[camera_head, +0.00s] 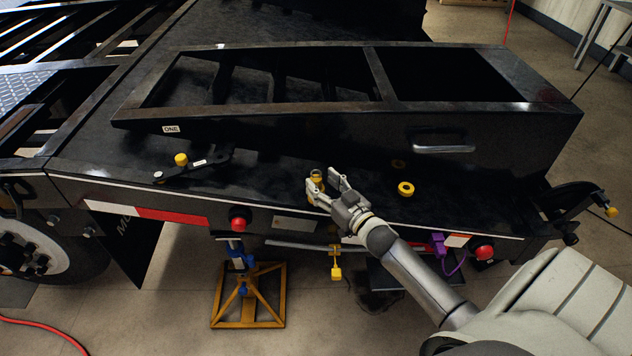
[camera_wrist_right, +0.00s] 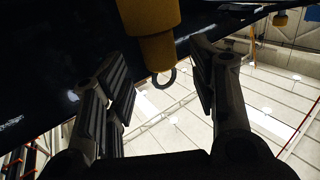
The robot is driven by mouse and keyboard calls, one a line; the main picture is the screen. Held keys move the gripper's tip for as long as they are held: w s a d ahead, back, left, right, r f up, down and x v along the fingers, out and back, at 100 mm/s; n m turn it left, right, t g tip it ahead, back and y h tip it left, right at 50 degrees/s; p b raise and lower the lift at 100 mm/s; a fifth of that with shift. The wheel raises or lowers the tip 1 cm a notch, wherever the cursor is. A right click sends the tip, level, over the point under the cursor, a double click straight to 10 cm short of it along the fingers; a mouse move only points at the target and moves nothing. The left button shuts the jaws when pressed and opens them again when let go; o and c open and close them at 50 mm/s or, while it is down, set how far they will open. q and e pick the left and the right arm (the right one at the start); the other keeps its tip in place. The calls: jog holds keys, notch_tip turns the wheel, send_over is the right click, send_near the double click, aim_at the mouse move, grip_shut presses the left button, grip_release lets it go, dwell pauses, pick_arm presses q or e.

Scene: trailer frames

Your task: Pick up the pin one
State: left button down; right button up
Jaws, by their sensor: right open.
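A yellow pin (camera_head: 316,177) shows at the fingertips of my right gripper (camera_head: 323,184), near the front edge of the black trailer frame. In the right wrist view, a thick yellow pin (camera_wrist_right: 150,18) with a narrower lower part and a dark ring at its end hangs between the open fingers of the right gripper (camera_wrist_right: 163,85). The fingers stand apart with gaps on both sides of it. I cannot tell which pin is one. A label reading ONE (camera_head: 171,128) is on the raised frame at left, above another yellow piece (camera_head: 181,160). My left gripper is not in view.
A yellow ring-shaped piece (camera_head: 405,189) lies on the deck to the right. A raised black frame (camera_head: 300,130) with a metal handle (camera_head: 443,149) stands behind the gripper. Red lights (camera_head: 239,218) sit along the front edge. A yellow jack stand (camera_head: 247,300) is below.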

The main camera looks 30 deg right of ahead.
aim_at(320, 181)
jog(key=w, duration=0.3)
jog(key=shift+w+a, duration=0.1)
jog(key=shift+a, duration=0.05)
jog(key=shift+r, duration=0.1)
jog(key=c, duration=1.1)
